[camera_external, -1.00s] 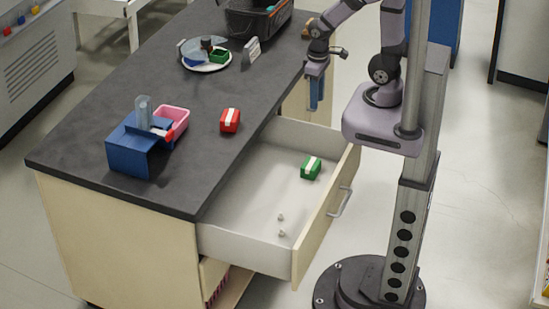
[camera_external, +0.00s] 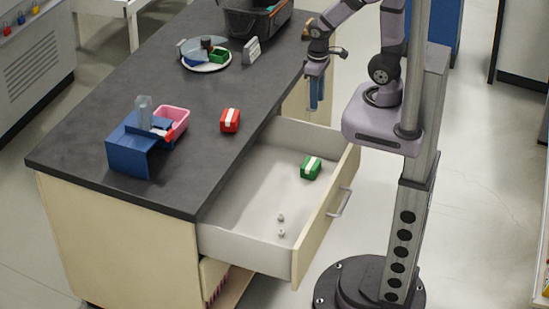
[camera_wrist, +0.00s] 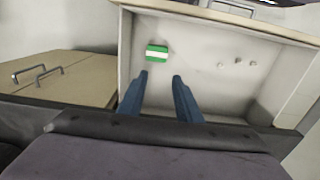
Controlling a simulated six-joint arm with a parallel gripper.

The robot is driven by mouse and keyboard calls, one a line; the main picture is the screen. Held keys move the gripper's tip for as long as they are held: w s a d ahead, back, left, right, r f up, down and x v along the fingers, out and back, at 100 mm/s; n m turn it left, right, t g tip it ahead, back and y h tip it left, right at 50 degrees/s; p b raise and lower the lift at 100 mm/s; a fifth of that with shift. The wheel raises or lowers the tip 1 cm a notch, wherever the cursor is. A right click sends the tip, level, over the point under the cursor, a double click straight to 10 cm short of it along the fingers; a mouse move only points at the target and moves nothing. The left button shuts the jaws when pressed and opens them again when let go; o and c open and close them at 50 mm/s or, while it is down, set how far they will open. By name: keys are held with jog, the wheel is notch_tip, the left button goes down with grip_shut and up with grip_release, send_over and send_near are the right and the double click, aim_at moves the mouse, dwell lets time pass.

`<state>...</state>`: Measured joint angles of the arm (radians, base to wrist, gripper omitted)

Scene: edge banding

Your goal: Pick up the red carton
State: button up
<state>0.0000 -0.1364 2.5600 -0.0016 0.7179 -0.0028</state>
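The red carton (camera_external: 230,120) with a white band sits on the dark countertop (camera_external: 120,95), close to the edge above the open drawer. It does not show in the wrist view. My gripper (camera_external: 316,108) hangs with its blue fingers pointing down, beyond the far end of the drawer and to the right of the carton, well apart from it. In the wrist view my gripper (camera_wrist: 160,78) has its two blue fingers apart with nothing between them.
The open drawer (camera_external: 240,245) holds a green carton (camera_external: 311,168) with a white band and small pale pieces. A blue stand (camera_external: 130,155) and a pink bin (camera_external: 172,118) stand left of the red carton. A plate (camera_external: 207,65) and a black crate (camera_external: 235,25) are farther back.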

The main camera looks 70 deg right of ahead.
jog(key=o, duration=1.2)
jog(key=shift+o, duration=0.2)
